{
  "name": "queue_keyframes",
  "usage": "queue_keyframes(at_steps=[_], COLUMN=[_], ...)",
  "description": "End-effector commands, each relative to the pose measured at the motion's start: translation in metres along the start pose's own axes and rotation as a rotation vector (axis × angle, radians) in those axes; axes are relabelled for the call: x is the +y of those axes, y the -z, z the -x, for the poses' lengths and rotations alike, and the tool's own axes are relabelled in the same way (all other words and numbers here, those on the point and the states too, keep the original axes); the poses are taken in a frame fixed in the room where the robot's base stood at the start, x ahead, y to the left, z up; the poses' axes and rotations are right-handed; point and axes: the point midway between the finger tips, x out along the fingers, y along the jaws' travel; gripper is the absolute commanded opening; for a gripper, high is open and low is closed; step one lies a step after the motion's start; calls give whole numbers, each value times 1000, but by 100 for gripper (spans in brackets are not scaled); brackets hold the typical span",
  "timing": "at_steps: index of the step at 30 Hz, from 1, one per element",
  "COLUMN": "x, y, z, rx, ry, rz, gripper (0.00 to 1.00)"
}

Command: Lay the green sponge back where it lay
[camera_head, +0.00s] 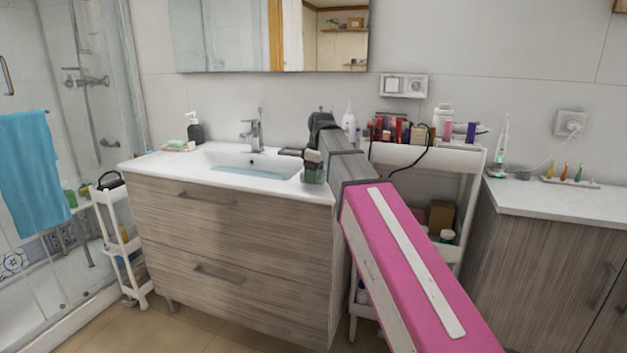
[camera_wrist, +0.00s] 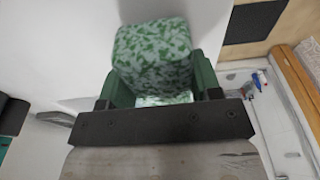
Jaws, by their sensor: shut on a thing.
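The green sponge (camera_wrist: 152,55), a block with mottled light and dark green faces, sits between the green fingers of my gripper (camera_wrist: 162,85) in the wrist view. My gripper is shut on it. In the head view my gripper (camera_head: 314,174) is small, over the right front part of the white washbasin top (camera_head: 225,185). I cannot tell there whether the sponge touches the top. The gripper's dark crossbar hides the near side of the sponge in the wrist view.
A white cart (camera_head: 400,154) crowded with cosmetics stands right of the vanity, behind my arm. A soap dish (camera_head: 178,148) and a dark pump bottle (camera_head: 195,130) stand at the left of the washbasin. The tap (camera_head: 254,133) rises behind the bowl.

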Motion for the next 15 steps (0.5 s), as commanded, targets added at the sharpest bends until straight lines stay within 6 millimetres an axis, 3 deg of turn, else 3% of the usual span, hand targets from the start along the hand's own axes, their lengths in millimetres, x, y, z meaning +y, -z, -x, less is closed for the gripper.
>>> queue_keyframes(at_steps=[4,15], x=[-1,0], y=[-3,-3], z=[-16,-20], rx=[-1,0], ry=[0,0], rz=[0,0], gripper=[39,39])
